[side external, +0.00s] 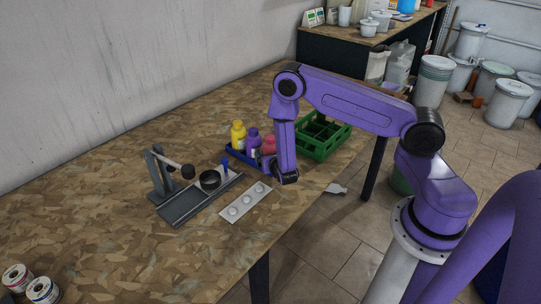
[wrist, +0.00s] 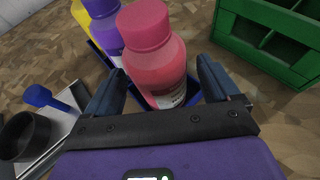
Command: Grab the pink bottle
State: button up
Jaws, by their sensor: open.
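The pink bottle (side external: 269,145) stands in a row with a purple bottle (side external: 254,139) and a yellow bottle (side external: 238,133) in a blue tray (side external: 236,155). In the wrist view the pink bottle (wrist: 155,55) is large and close, with its cap toward the camera. The purple bottle (wrist: 104,25) is just left of it. My gripper (wrist: 162,88) is open, with one finger on each side of the pink bottle's body in the picture. I cannot tell whether either finger touches it. In the side view my arm hides part of the pink bottle.
A green divided crate (side external: 322,137) stands to the right of the bottles. To the left are a grey metal stand (side external: 160,172), a dark round cup (side external: 210,180), a blue-handled item (side external: 225,166) and a pale plate with round pieces (side external: 246,203). The left table is mostly clear.

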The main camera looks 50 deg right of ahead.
jog(key=c, duration=1.2)
jog(key=shift+c, duration=0.3)
jog(key=shift+r, duration=0.1)
jog(key=shift+r, duration=0.8)
jog(key=s+a+r, duration=0.3)
jog(key=s+r, duration=0.8)
jog(key=s, duration=0.2)
jog(key=shift+s, duration=0.35)
